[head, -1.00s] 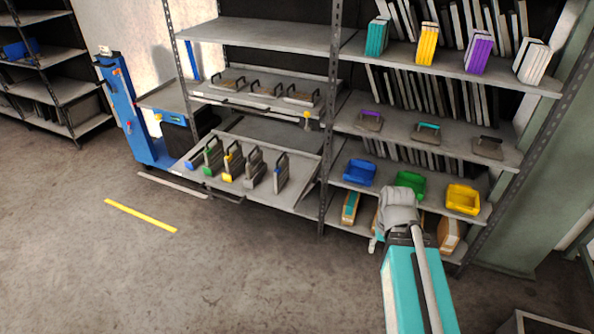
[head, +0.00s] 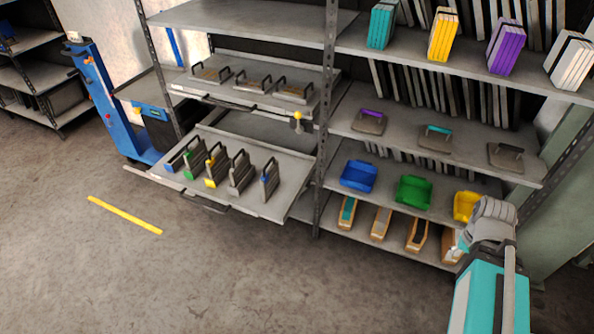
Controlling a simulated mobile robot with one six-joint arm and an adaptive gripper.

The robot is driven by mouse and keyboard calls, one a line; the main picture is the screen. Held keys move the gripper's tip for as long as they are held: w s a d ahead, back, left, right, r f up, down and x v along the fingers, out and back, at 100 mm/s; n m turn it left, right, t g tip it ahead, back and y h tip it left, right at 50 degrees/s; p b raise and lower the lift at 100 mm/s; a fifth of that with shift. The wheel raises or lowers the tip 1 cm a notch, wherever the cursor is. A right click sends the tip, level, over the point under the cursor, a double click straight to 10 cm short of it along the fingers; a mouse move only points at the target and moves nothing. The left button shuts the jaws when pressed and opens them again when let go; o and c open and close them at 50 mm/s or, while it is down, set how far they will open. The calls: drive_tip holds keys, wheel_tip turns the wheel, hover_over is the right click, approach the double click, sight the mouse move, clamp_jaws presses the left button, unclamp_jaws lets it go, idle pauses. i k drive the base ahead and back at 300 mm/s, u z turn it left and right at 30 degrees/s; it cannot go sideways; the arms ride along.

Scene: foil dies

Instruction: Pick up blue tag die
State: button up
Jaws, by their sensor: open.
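Several grey dies with black handles stand on edge on a pulled-out metal tray (head: 225,196) at the left of the head view. Some blue also shows at the far left end of the row. My gripper (head: 491,217) is at the lower right, in front of the shelves and far from the dies. It is open; its fingers are hard to make out.
Blue (head: 359,175), green (head: 413,191) and yellow (head: 466,206) bins sit on the right shelf, with cardboard boxes below. A rack upright (head: 322,140) stands between this bay and the tray. A blue lift column (head: 102,100) stands at left. The floor in front is clear.

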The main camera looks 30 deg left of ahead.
sight(270, 179)
drive_tip(key=u, duration=0.1)
drive_tip(key=i, duration=1.1)
drive_tip(key=u, duration=0.8)
